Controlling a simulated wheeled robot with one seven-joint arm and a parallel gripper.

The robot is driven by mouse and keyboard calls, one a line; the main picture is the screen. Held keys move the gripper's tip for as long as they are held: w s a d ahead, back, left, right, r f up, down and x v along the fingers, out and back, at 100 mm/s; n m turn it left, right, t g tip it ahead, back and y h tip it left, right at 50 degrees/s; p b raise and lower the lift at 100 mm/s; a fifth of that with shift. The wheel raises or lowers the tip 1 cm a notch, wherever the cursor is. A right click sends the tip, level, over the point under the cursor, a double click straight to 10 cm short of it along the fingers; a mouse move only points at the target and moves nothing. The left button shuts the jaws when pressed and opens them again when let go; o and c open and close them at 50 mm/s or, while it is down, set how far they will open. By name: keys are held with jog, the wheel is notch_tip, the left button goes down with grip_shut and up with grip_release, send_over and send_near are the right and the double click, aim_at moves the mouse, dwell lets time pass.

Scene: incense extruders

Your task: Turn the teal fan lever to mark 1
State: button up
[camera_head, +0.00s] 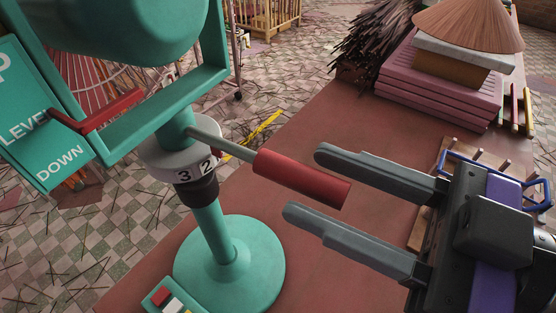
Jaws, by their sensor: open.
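The teal fan (130,30) stands on a round teal base (245,265) on the red-brown table, in the head view. Its lever has a grey rod and a red cylindrical grip (300,178), which points right and slightly down. A pale dial (170,160) on the post shows the numbers 3 and 2; mark 1 is not visible. My gripper (302,184) comes from the right and is open. Its two grey fingers lie above and below the grip's end in the picture; I cannot tell whether they touch it.
A teal panel (40,130) with "LEVEL" and "DOWN" and a red lever (110,110) is at the left. Pink stacked trays (440,85) and a conical hat (468,28) stand at the back right. A wooden peg rack (425,205) lies behind my gripper. The middle tabletop is clear.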

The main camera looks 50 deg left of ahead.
aim_at(249, 155)
jog(key=shift+p+x, duration=0.35)
jog(key=shift+x, duration=2.25)
grip_shut()
